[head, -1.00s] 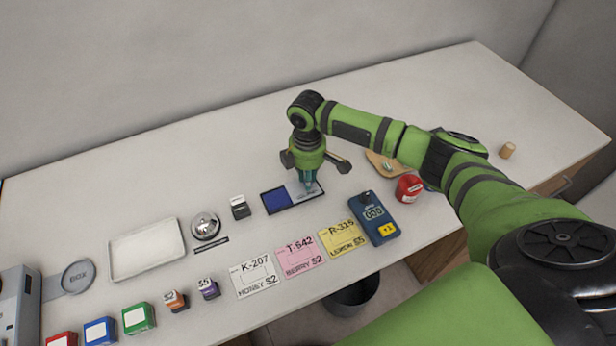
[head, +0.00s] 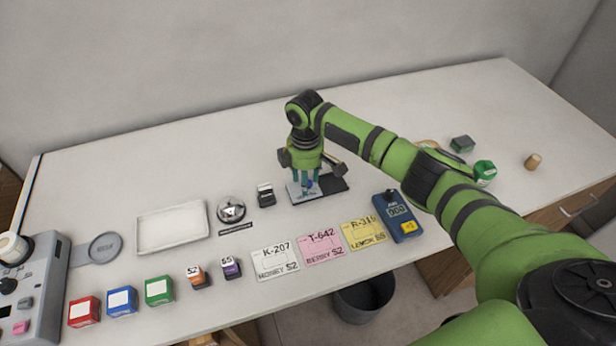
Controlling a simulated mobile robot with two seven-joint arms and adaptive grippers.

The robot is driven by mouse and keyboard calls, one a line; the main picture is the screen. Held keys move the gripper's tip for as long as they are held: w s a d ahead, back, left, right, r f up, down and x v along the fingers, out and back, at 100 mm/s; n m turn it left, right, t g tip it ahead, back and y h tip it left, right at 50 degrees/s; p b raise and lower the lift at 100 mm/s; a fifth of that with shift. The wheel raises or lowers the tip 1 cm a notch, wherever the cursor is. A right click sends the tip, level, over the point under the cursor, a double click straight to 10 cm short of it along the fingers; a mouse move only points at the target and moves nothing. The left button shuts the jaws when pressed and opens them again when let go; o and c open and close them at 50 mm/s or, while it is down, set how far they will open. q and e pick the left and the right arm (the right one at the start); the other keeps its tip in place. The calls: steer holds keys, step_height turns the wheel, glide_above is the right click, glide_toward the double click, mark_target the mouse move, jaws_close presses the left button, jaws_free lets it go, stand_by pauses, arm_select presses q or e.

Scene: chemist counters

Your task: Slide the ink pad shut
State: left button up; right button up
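The ink pad is a flat dark case near the middle of the counter. Its pale lid (head: 294,195) lies over the left part, and the bare black base (head: 334,184) shows on the right. No blue pad surface shows now. My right gripper (head: 306,186) comes in from the right and points down, with its teal fingertips at the lid. The fingers partly hide the lid, and I cannot tell whether they are shut on something or only touch it. My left gripper is not in view.
A small dark stamp (head: 265,195) and a bell (head: 231,209) stand left of the pad. Coloured price cards (head: 320,246) and a blue handheld device (head: 398,217) lie in front. A white tray (head: 172,208) is further left. The counter behind the pad is clear.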

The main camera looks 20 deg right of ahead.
steer(key=shift+d, duration=0.2)
steer(key=shift+r, duration=0.2)
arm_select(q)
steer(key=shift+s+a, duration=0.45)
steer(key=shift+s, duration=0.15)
arm_select(e)
step_height(320, 180, up, 12)
steer(key=shift+f, duration=0.2)
steer(key=shift+a, duration=0.1)
